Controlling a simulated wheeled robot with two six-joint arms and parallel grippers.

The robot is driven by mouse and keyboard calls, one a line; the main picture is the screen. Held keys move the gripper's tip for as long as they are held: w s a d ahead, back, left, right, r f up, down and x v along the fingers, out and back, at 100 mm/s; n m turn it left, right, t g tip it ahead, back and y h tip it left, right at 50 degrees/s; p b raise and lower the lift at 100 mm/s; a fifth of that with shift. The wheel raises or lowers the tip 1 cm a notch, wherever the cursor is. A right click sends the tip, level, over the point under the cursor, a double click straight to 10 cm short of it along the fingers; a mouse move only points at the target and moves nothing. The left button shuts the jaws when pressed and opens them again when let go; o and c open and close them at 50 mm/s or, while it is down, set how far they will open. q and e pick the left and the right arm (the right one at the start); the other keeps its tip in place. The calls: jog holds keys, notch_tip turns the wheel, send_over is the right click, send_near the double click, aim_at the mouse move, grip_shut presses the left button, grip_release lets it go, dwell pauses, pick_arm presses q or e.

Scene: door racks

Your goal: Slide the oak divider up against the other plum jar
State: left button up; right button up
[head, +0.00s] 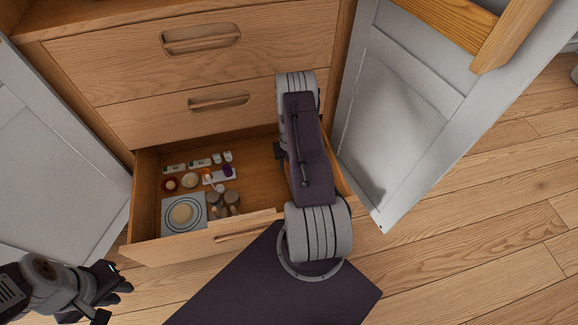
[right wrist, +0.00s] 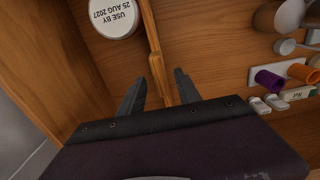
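The oak divider (right wrist: 149,28) is a thin upright strip of wood in the open drawer, seen from above in the right wrist view. My right gripper (right wrist: 160,78) is open, with one finger on each side of the divider and a gap beside it. A jar with a white round lid (right wrist: 112,16) marked "USE BY 25 AUG 2027" stands to the left of the divider; the colour of its body is hidden. No jar is plainly plum. In the head view my right arm hides the divider. My left gripper (head: 116,280) is outside the drawer at lower left.
Bare drawer floor lies between the divider and these. White cabinet doors (head: 385,100) stand open on both sides.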

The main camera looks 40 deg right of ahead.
notch_tip(320, 180, up, 6)
jog(key=shift+f+p, duration=0.15)
jog(key=shift+p, duration=0.75)
jog(key=shift+r, duration=0.3)
pick_arm(q)
notch_tip(320, 180, up, 3)
jog(key=shift+f, duration=0.1)
